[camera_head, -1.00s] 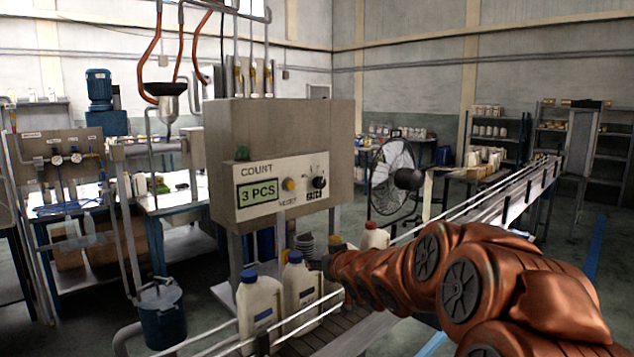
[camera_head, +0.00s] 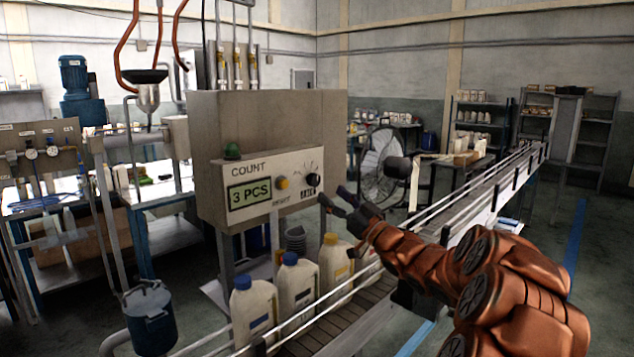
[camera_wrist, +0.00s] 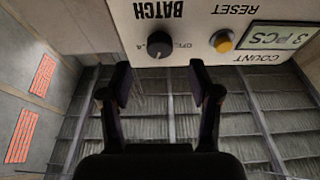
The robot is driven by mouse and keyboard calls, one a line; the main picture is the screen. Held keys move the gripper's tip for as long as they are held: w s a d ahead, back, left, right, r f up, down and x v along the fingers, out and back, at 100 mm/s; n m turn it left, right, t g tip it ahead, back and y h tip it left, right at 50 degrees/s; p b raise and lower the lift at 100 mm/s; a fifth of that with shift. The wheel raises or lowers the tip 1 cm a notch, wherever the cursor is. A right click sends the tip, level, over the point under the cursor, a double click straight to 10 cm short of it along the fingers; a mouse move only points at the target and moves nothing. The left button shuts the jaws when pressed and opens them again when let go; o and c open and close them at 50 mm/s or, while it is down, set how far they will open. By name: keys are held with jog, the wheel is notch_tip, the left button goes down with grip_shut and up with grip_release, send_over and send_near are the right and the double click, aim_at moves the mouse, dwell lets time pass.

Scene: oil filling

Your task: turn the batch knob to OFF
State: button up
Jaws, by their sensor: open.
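The batch knob (camera_head: 313,180) is a black round knob at the right end of the control panel (camera_head: 270,188), above its "BATCH" label. The wrist view shows the knob (camera_wrist: 158,45) upside down, with a white pointer mark and the scale marks "OFF" and "4" beside it. The pointer's exact setting is too small to tell. My gripper (camera_head: 332,198) is open and empty, just below and to the right of the knob in the head view. In the wrist view the two fingers of my gripper (camera_wrist: 158,75) stand apart below the knob, not touching it.
A yellow reset button (camera_head: 282,183) and a "3 PCS" display (camera_head: 249,193) share the panel. Bottles with blue and yellow caps (camera_head: 296,285) stand on the conveyor (camera_head: 357,308) below, between metal rails.

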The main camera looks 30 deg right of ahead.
aim_at(317, 183)
jog(key=shift+p+x, duration=1.1)
jog(key=shift+x, duration=2.1)
jog(key=shift+f, duration=0.1)
jog(key=c, duration=1.2)
